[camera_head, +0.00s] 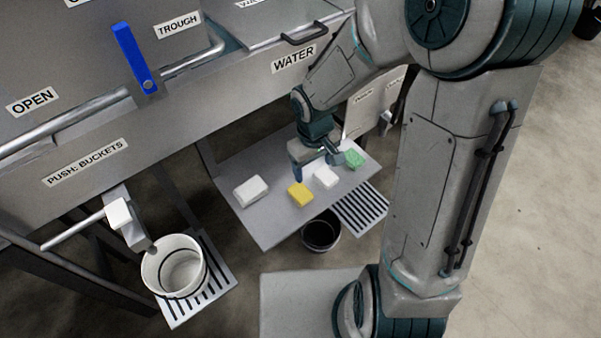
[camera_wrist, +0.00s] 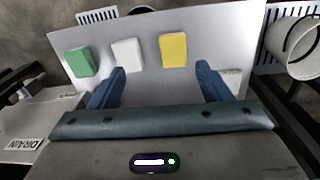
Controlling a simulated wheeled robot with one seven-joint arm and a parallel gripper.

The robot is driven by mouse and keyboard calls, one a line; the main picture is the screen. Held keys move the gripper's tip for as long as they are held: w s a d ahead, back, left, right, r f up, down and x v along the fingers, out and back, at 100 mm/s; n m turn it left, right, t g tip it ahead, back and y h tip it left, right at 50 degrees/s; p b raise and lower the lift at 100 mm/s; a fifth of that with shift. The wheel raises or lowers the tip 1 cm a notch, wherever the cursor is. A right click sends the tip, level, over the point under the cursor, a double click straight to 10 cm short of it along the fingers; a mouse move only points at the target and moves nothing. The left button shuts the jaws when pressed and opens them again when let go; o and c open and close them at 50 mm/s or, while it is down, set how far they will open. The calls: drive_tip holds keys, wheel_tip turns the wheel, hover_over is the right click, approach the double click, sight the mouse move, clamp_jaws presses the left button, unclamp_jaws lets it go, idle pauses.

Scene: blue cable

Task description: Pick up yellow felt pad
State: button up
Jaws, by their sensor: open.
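The yellow felt pad (camera_head: 300,195) lies flat on a grey shelf (camera_head: 262,228), near its front edge. In the wrist view the yellow pad (camera_wrist: 173,49) lies just beyond the fingertips, between their lines and right of centre. My gripper (camera_head: 317,170) is above the shelf, its fingers pointing down. In the wrist view my gripper (camera_wrist: 161,68) is open, with nothing between its fingers. The exact height of the fingertips over the shelf cannot be told.
A small white pad (camera_head: 326,177) and a green pad (camera_head: 354,158) lie right of the yellow one. A larger white block (camera_head: 251,191) lies left, partly hidden by a finger in the wrist view. A white bucket (camera_head: 174,266) stands lower left; a dark bucket (camera_head: 321,233) is below the shelf.

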drive_tip(key=a+p, duration=0.1)
drive_tip(key=b, duration=0.2)
hover_over(303, 194)
drive_tip(key=shift+n, duration=0.3)
drive_tip(key=f, duration=0.8)
drive_tip(key=shift+s+d, duration=0.15)
drive_tip(key=shift+d, duration=0.15)
drive_tip(key=f, duration=0.4)
drive_tip(key=shift+a+f, duration=0.15)
drive_tip(key=shift+a, duration=0.2)
drive_tip(key=shift+f+b, duration=0.3)
drive_tip(key=shift+f, duration=0.2)
drive_tip(key=c, duration=1.1)
